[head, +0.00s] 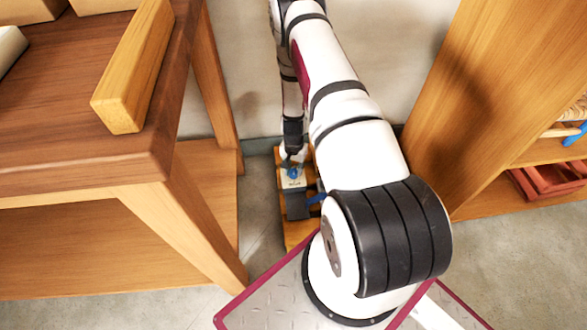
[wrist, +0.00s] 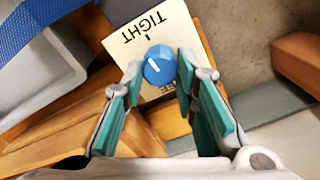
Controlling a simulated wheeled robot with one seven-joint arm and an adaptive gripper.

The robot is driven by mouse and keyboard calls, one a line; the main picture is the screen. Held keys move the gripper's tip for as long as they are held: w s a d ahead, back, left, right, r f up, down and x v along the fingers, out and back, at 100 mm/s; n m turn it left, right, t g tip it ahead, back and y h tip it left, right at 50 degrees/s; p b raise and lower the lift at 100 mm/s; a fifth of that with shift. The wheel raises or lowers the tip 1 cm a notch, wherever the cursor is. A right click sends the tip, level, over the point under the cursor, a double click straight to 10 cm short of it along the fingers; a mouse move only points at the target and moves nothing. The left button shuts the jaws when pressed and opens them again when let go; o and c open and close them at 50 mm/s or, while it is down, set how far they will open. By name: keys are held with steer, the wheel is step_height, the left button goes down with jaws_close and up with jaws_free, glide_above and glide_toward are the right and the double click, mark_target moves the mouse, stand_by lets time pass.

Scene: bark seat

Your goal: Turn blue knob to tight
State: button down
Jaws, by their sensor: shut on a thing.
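The blue knob (wrist: 159,66) sits on a cream plate (wrist: 181,30) marked TIGHT at the far end of the plate in the wrist view. A partly hidden word ending in EE is at the near end. The knob's white line slants, and a short dark tick stands by TIGHT. My gripper (wrist: 159,68) is shut on the knob, a green-padded finger on each side. In the head view the knob (head: 293,173) shows small below my gripper (head: 291,163), low on a wooden piece (head: 299,233) by the wall.
A wooden table (head: 120,160) with a block (head: 133,65) on it stands left. A tall wooden shelf (head: 480,90) with a red crate (head: 548,182) stands right. A grey part with a blue textured strip (wrist: 55,30) is at the wrist view's upper left.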

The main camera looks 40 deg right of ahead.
mark_target(294, 170)
steer(key=shift+m, duration=0.6)
steer(key=c, duration=1.3)
jaws_free()
steer(key=shift+r, duration=0.1)
step_height(294, 170, up, 12)
steer(key=shift+f, duration=0.1)
